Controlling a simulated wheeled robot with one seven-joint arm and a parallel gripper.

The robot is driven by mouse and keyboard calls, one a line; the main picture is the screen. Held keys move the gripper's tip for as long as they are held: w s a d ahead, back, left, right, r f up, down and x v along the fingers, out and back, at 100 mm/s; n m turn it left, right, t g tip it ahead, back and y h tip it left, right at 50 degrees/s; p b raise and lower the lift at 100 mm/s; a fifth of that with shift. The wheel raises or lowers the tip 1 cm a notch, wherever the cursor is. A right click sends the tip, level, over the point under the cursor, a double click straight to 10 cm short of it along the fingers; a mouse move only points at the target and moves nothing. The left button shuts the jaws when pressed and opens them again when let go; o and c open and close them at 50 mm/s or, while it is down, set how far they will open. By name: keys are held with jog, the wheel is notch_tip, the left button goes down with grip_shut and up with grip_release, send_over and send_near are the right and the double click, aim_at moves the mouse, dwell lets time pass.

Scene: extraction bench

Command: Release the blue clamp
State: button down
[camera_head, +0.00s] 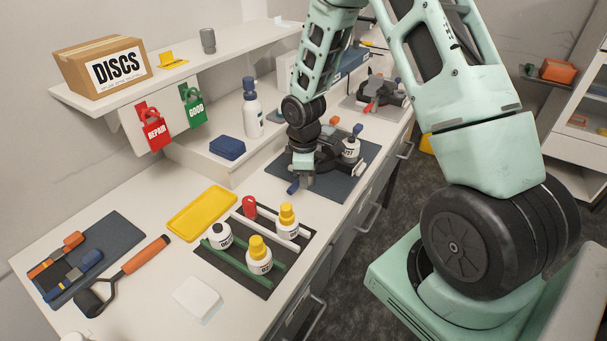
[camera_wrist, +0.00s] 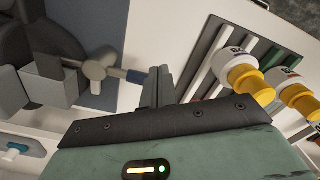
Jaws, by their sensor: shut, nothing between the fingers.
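The clamp is a grey lever with a blue tip. Its blue end (camera_head: 293,187) shows in the head view at the near edge of a dark station on the bench. In the wrist view the grey lever and round knob lead to the blue tip (camera_wrist: 138,76). My gripper (camera_head: 303,172) is above this station, with its body covering part of it. In the wrist view its fingers (camera_wrist: 158,88) are together and empty, just beside the blue tip. I cannot tell whether they touch it. The far part of the clamp is hidden by my wrist in the head view.
A white bottle (camera_head: 350,149) stands in the station to the right of my wrist. A black mat with rails (camera_head: 222,262) holds several bottles nearer the front.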

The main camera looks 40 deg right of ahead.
jog(key=shift+f, duration=0.15)
jog(key=shift+f+b, duration=1.3)
jog(key=shift+f, duration=0.5)
